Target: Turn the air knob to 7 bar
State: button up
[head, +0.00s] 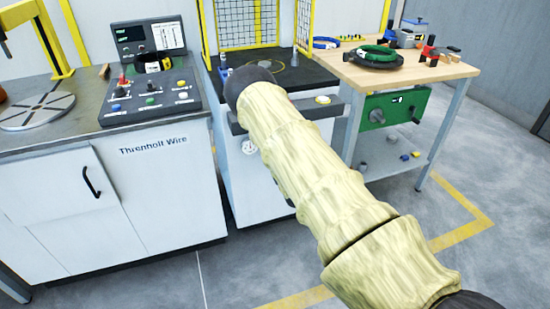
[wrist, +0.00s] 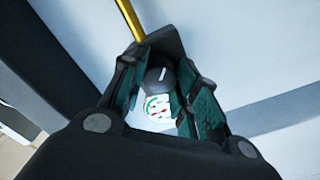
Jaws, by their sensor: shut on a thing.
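The air knob (wrist: 160,82) is a dark round knob with a white pointer line, between my fingers in the wrist view. My gripper (wrist: 162,92) is shut on it, with a teal-padded finger on each side. The pressure gauge (wrist: 157,107), a white dial with green and red marks, sits right beside the knob. In the head view the gauge (head: 249,147) shows on the white cabinet front (head: 245,180). Its reading is too small to tell. My sleeved arm hides the knob and my gripper in the head view.
A control panel (head: 150,98) with several buttons stands on the left bench. A dark rail (head: 315,108) runs along the middle cabinet's front edge. A wooden table (head: 440,72) at right holds a green coil (head: 377,54). The floor in front is clear.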

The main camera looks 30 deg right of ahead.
jog(key=shift+m+b, duration=0.75)
jog(key=shift+m, duration=8.35)
jog(key=o, duration=1)
jog(key=shift+o, duration=0.2)
jog(key=v, duration=1.2)
